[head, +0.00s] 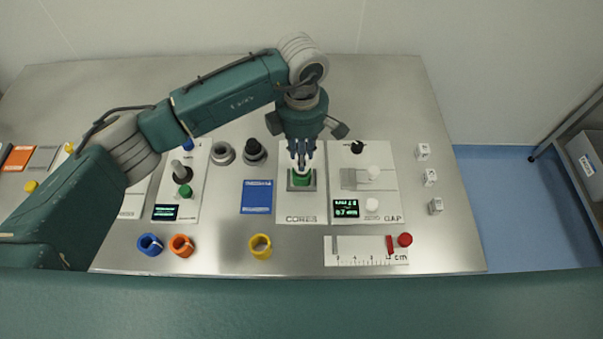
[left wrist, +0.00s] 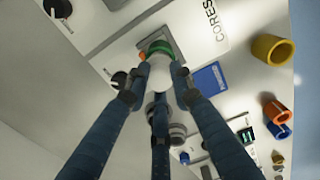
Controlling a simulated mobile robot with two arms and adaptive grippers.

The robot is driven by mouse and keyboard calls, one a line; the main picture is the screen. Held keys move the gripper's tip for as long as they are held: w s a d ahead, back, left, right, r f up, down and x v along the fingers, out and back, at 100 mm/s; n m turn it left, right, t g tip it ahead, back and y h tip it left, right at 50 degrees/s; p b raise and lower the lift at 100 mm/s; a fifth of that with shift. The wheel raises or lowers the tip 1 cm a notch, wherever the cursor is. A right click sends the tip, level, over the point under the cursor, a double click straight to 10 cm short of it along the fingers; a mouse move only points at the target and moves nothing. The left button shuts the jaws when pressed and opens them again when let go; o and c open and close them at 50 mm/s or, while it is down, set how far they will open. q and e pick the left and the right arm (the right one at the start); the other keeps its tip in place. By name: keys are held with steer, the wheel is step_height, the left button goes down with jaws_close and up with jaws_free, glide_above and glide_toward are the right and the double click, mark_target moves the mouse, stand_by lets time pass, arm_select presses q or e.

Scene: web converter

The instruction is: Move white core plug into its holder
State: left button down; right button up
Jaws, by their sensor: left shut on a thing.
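My left gripper (head: 302,158) reaches down over the panel marked CORES (head: 298,219). Its fingers are shut on the white core plug (left wrist: 158,73), which shows between them in the left wrist view. The plug is right at a green ring (head: 301,181) on a grey square base (head: 293,187). The green ring also shows in the left wrist view (left wrist: 156,47). The fingers hide much of the plug, and I cannot tell whether it is inside the ring or just above it. My right gripper is not in view.
The GAP panel (head: 391,208) with white knobs lies right of CORES, and a blue card (head: 256,197) lies left. Blue (head: 150,244), orange (head: 181,245) and yellow (head: 260,246) rings stand near the front edge. A ruler strip (head: 360,248) lies front right. Several white cubes stand farther right.

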arm_select(q)
steer(key=shift+r+p, duration=0.3)
steer(key=shift+r, duration=0.5)
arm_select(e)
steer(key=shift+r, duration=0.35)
arm_select(q)
steer(key=shift+r, duration=0.1)
steer(key=shift+r+p, duration=0.6)
steer(key=shift+r, duration=1.3)
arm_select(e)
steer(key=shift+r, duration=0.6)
